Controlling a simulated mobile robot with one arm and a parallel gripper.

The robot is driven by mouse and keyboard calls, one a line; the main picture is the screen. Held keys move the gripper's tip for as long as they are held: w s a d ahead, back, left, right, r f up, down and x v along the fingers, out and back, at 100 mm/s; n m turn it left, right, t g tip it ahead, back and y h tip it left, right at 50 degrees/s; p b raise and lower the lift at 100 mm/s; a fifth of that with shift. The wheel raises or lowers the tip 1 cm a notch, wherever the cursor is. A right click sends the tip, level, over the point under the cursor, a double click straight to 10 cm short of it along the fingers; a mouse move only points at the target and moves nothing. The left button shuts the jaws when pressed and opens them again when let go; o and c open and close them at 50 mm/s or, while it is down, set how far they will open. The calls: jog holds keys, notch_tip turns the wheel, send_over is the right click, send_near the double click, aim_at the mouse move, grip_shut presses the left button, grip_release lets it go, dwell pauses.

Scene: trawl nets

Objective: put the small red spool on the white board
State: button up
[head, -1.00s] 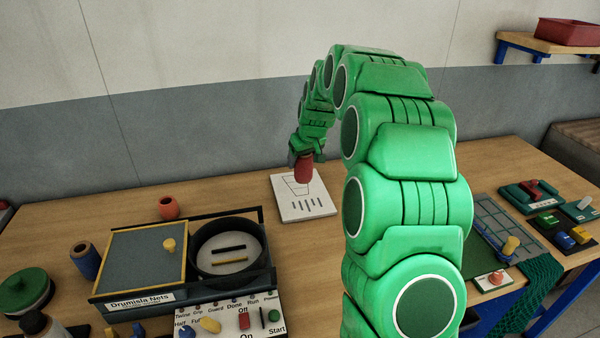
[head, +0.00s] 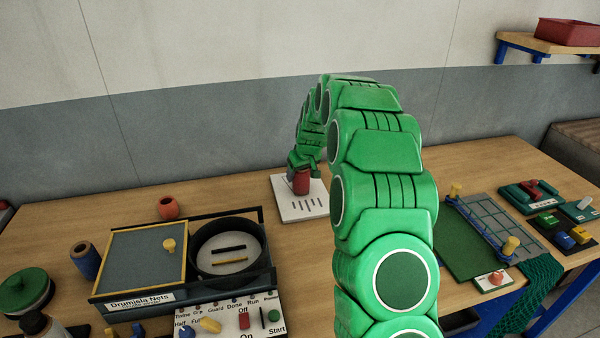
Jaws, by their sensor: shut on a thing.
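The small red spool (head: 301,182) is held upright in my gripper (head: 300,167), which is shut on its upper part. The white board (head: 312,208) lies on the table, and the spool is over its back part. The spool's lower end looks very close to the board; I cannot tell whether it touches. The board has dark printed marks, partly hidden behind the spool and gripper.
An orange-red spool (head: 168,207) stands to the left. The Drumisla Nets machine (head: 140,300) and its switch panel (head: 270,300) are in front left. A green mat with a net frame (head: 455,240) lies right. Bare table surrounds the board's left side.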

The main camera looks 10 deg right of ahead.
jog(key=shift+f, duration=0.1)
jog(key=o, duration=1.1)
jog(key=v, duration=1.2)
jog(key=s+a+r+g, duration=0.1)
jog(key=s+a+r, duration=0.15)
jog(key=s, duration=0.45)
jog(key=s+a+r+g, duration=0.1)
jog(key=s+a+r, duration=0.15)
jog(key=s, duration=0.45)
jog(key=s+a+m+g, duration=0.1)
jog(key=s, duration=1.2)
jog(key=s+a+f+m+g, duration=0.1)
jog(key=s, duration=1.3)
jog(key=s+a+f+m+g+h, duration=0.1)
jog(key=s+g, duration=0.1)
jog(key=s, duration=1.2)
jog(key=shift+s, duration=0.1)
